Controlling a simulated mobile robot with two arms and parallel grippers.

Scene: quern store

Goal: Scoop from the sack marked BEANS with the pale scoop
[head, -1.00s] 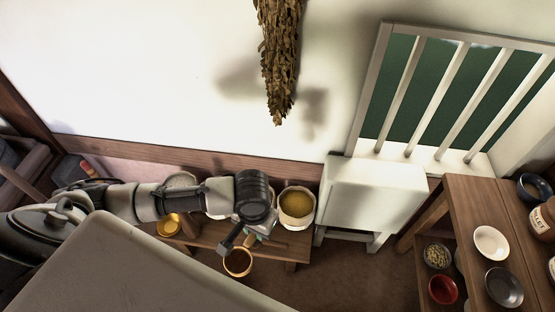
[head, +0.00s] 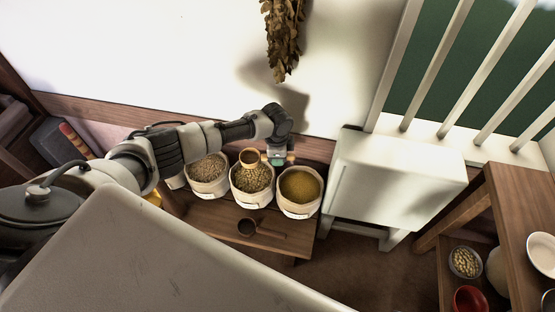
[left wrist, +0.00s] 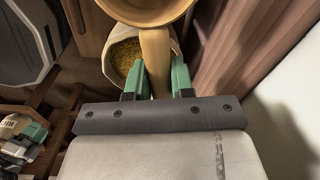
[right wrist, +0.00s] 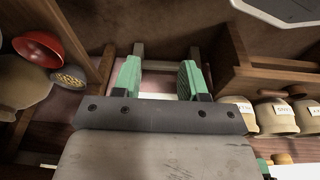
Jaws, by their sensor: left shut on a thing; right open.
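My left gripper (head: 284,158) is shut on the handle of the pale scoop (head: 249,157). In the head view the scoop's round bowl overlaps the back of the middle sack (head: 240,198); I cannot tell whether it touches the contents. The middle sack holds lumpy, bean-like contents, and its marking is not readable. In the left wrist view the scoop's handle (left wrist: 155,62) runs between the fingers (left wrist: 156,82), with its bowl at the top edge. A sack of yellow grain (left wrist: 122,52) shows below it. My right gripper (right wrist: 160,82) is open and empty, away from the sacks.
A sack of brownish grain (head: 205,168) stands left of the middle sack, and the yellow-grain sack (head: 299,187) stands right. A dark scoop (head: 247,227) lies in front on the low bench (head: 210,216). A white cabinet (head: 395,175) stands right of the bench; the wall is close behind.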

